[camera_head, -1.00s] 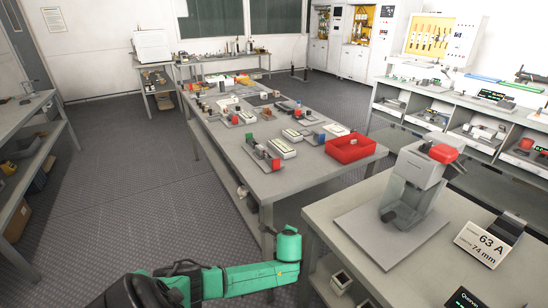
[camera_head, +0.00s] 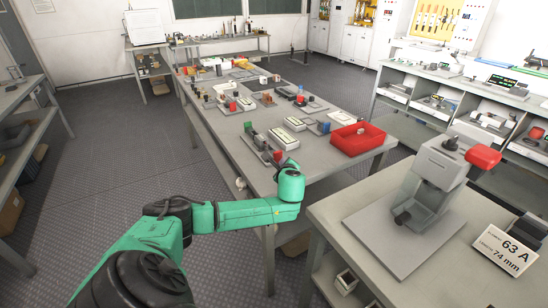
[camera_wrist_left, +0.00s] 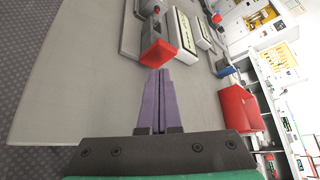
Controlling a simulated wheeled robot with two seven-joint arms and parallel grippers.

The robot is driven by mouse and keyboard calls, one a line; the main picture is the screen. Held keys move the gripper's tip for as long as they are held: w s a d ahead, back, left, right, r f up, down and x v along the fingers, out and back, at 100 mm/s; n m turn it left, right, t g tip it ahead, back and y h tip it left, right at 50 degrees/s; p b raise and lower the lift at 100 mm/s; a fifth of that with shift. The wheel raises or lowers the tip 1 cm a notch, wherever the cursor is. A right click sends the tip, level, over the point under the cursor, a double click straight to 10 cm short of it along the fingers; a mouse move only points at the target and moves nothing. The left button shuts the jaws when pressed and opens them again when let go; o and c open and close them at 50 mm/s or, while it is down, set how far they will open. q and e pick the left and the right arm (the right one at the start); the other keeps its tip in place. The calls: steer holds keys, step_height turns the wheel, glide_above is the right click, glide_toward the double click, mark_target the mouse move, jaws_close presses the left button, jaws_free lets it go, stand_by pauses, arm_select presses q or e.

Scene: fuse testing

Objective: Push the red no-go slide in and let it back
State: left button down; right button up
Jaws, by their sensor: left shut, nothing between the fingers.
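The red no-go slide shows as a red block (camera_head: 278,156) at the near end of a small gauge fixture on the long table. A green block (camera_head: 248,127) is at the fixture's far end. In the left wrist view the red block (camera_wrist_left: 157,50) is straight ahead of my left gripper (camera_wrist_left: 158,72). Its purple fingers are shut with nothing between them. The fingertips overlap the block's near edge in the picture; I cannot tell whether they touch it. My right gripper is not in view.
A white-topped device (camera_head: 267,142) stands right beside the fixture. A red bin (camera_head: 358,138) is further right on the long table (camera_head: 225,140). A grey press (camera_head: 430,185) and a 63 A sign (camera_head: 506,255) stand on the near right bench. The table's front corner is bare.

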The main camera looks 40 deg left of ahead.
mark_target(278, 157)
arm_select(q)
steer(key=shift+w+a+f, duration=0.25)
steer(key=shift+w+a, duration=0.05)
steer(key=shift+a, duration=0.25)
steer(key=shift+w+a+f, duration=0.25)
steer(key=shift+a, duration=0.45)
steer(key=shift+r, duration=0.15)
steer(key=shift+s+d+r, duration=0.1)
steer(key=shift+d+r, duration=0.05)
steer(key=shift+d, duration=0.05)
steer(key=shift+a, duration=0.55)
steer(key=shift+a+r+b, duration=0.1)
steer(key=shift+a+b, duration=0.1)
steer(key=shift+b, duration=0.1)
steer(key=shift+w+r, duration=0.1)
steer(key=shift+w, duration=0.1)
steer(key=shift+r, duration=0.1)
steer(key=shift+s+d+p, duration=0.1)
steer(key=shift+d+p, duration=0.1)
steer(key=shift+p, duration=0.45)
steer(key=shift+f, duration=0.3)
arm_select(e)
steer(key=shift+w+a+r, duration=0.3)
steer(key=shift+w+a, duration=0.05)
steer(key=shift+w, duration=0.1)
